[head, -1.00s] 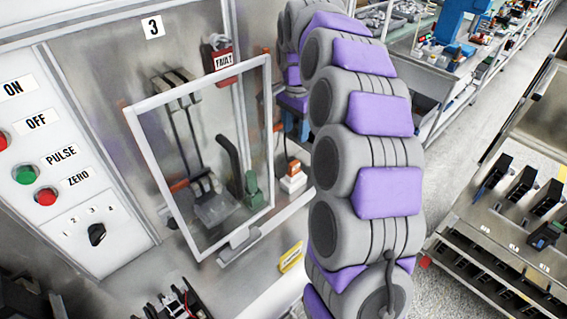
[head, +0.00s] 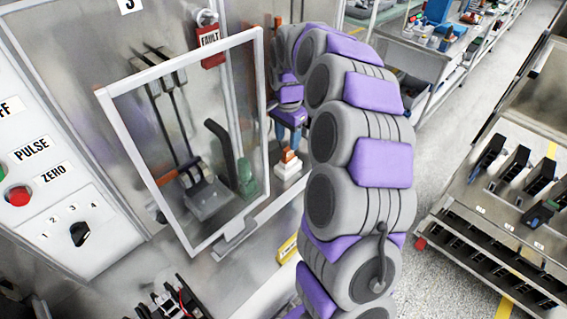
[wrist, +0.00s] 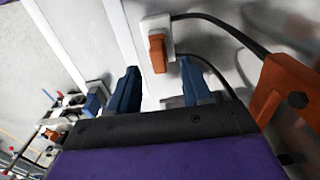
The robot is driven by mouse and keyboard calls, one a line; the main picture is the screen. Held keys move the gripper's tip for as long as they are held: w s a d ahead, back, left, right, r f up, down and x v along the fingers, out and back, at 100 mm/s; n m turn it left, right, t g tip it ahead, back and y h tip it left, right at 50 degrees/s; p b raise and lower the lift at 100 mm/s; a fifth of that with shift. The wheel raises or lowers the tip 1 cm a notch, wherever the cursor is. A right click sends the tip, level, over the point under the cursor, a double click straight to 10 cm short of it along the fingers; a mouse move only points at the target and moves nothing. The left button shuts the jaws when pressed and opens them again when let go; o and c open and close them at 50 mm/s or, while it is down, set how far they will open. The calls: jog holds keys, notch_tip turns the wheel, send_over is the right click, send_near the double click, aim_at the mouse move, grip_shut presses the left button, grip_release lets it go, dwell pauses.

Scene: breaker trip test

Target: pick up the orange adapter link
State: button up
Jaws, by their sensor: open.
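The orange adapter link (head: 288,156) stands on a small white block (head: 289,170) on the bench ledge, right of the clear framed door. In the wrist view the orange link (wrist: 157,53) sits against its white block (wrist: 153,24), beyond the gap between my fingers. My gripper (wrist: 161,88) is open, with one blue finger on each side of the gap and nothing between them. In the head view my gripper (head: 290,134) is just above the link, partly hidden by my arm. I cannot tell whether a finger touches it.
The clear framed door (head: 190,140) stands left of the link, with a green part (head: 246,177) behind it. A larger orange bracket (wrist: 283,90) and black cables are close on the right in the wrist view. A yellow label (head: 288,247) lies on the bench front.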

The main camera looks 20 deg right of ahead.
aim_at(288, 148)
jog(key=shift+d+f, duration=0.25)
jog(key=shift+d, duration=0.3)
jog(key=shift+d+f, duration=0.2)
jog(key=shift+d, duration=0.3)
jog(key=shift+d+f, duration=0.1)
jog(key=shift+f, duration=0.25)
jog(key=a+f+b, duration=0.1)
jog(key=f, duration=0.1)
jog(key=a+f+b, duration=0.1)
jog(key=a+f, duration=0.1)
jog(key=shift+a+f, duration=0.1)
jog(key=shift+d, duration=0.55)
jog(key=shift+c, duration=0.3)
jog(key=shift+d, duration=0.6)
jog(key=c, duration=0.3)
jog(key=shift+c, duration=0.7)
jog(key=shift+a, duration=0.6)
grip_shut()
